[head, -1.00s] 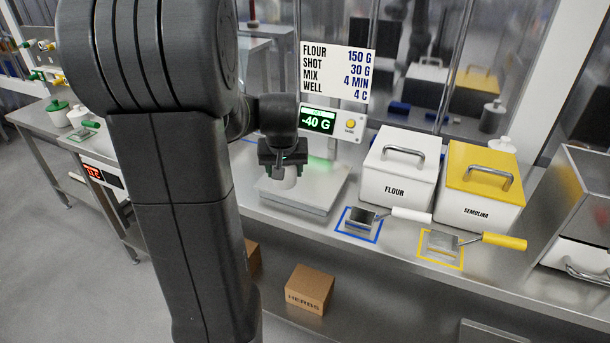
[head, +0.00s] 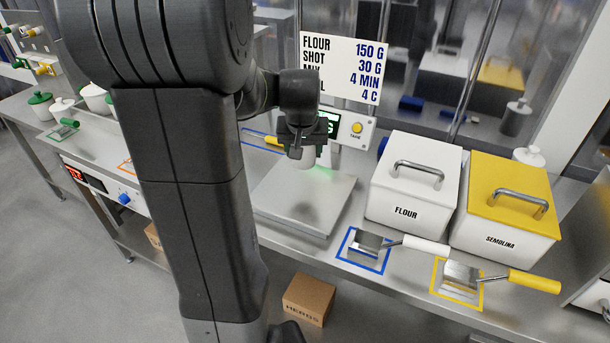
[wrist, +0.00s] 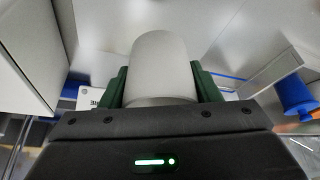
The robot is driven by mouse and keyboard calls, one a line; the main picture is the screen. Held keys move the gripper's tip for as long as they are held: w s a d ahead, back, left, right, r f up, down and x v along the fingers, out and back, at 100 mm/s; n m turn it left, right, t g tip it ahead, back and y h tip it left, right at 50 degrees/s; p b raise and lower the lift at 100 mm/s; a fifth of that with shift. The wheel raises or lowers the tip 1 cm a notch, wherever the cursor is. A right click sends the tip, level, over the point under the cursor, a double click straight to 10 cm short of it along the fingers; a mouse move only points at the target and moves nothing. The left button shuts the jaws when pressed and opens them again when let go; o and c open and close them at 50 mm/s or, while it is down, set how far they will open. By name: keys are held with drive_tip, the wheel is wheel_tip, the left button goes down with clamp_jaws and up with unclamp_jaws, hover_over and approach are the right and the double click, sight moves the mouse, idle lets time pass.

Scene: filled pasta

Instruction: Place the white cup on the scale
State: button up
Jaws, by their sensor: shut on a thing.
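The white cup (head: 305,161) is held in my gripper (head: 300,148) over the far part of the scale's flat steel plate (head: 300,205). A gap seems to show between cup and plate, but I cannot tell its height. In the wrist view the cup (wrist: 160,62) sits between the two dark green fingers of my gripper (wrist: 158,82), which is shut on it. The scale's display (head: 331,126) is lit green and mostly hidden behind my wrist.
Right of the scale stand a white flour bin (head: 413,185) and a yellow-lidded semolina bin (head: 503,205). A white-handled scoop (head: 400,243) and a yellow-handled scoop (head: 490,280) lie in front of them. A sign (head: 340,65) stands behind. The plate's front part is clear.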

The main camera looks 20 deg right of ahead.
sight(303, 163)
wheel_tip(303, 163, down, 7)
drive_tip(key=shift+s+a+f+p, duration=0.1)
drive_tip(key=shift+s+f+p, duration=0.05)
drive_tip(key=shift+p, duration=0.15)
drive_tip(key=shift+f, duration=0.45)
drive_tip(key=shift+f, duration=0.1)
drive_tip(key=shift+f, duration=0.2)
drive_tip(key=o, duration=1.1)
drive_tip(key=shift+r, duration=0.1)
drive_tip(key=shift+r, duration=0.5)
drive_tip(key=v, duration=1.1)
drive_tip(key=shift+s+r+b, duration=0.15)
drive_tip(key=shift+s+b, duration=0.05)
drive_tip(key=shift+b, duration=0.15)
